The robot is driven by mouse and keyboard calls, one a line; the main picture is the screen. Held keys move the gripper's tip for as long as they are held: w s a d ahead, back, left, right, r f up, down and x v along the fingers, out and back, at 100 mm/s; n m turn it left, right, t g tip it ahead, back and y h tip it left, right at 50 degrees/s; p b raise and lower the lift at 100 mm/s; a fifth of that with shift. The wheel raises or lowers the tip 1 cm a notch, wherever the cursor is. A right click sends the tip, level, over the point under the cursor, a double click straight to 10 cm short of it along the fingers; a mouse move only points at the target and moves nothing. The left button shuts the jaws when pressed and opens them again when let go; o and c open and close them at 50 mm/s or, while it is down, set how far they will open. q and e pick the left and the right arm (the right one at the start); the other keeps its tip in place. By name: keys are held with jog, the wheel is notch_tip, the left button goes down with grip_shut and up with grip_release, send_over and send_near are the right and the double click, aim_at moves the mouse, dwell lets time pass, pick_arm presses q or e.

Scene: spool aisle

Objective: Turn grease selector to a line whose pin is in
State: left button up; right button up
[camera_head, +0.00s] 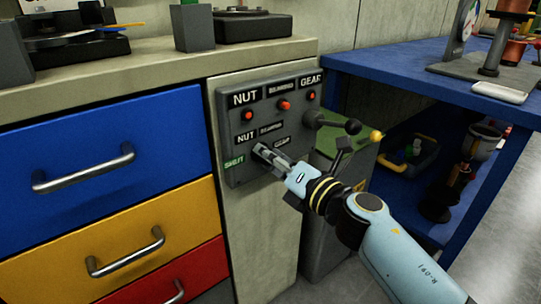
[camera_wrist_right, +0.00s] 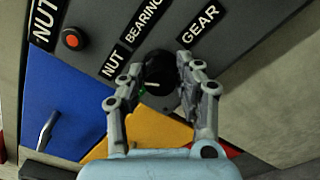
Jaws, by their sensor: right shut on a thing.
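A grey panel (camera_head: 232,182) on the end post carries an upper row of labels, NUT, BEARING and GEAR, each with a red-orange pin below: the nut pin (camera_head: 247,115), the bearing pin (camera_head: 284,104) and the gear pin (camera_head: 311,95). The nut pin also shows in the wrist view (camera_wrist_right: 72,39). Below is the black selector knob (camera_wrist_right: 160,72), ringed by NUT, BEARING, GEAR and a green SHUT label (camera_head: 234,163). My right gripper (camera_head: 262,154) is shut on the knob, fingers on either side. A pale mark shows on the knob; its direction is unclear. My left gripper is out of view.
Blue, yellow and red drawers (camera_head: 105,130) with handles stand left. A blue bench (camera_head: 420,84) stands right.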

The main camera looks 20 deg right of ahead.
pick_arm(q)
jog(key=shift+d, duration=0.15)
pick_arm(e)
jog(key=o, duration=1.1)
jog(key=shift+o, duration=0.2)
jog(key=v, duration=1.2)
